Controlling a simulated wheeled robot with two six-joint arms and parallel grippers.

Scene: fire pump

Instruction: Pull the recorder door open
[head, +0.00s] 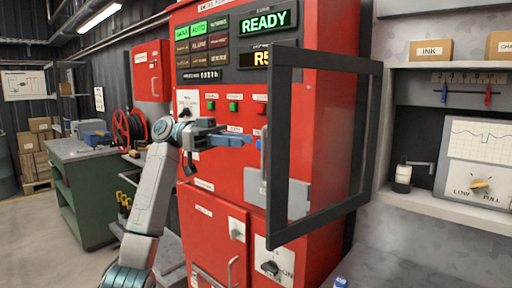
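A black-framed door (281,150) stands out in front of the right part of the red panel. Its near upright is at the left and its far upright at the right, and I see the panel through it. I cannot tell for sure where it is hinged. My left gripper (245,141), with blue fingertips, points right and ends just left of the near upright, with a small gap showing. The fingers overlap from this side, so I cannot tell whether they are open. My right gripper is not in view.
The red panel (225,165) with lit displays, buttons and knobs stands close behind my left gripper. A green bench (70,155) stands at the left.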

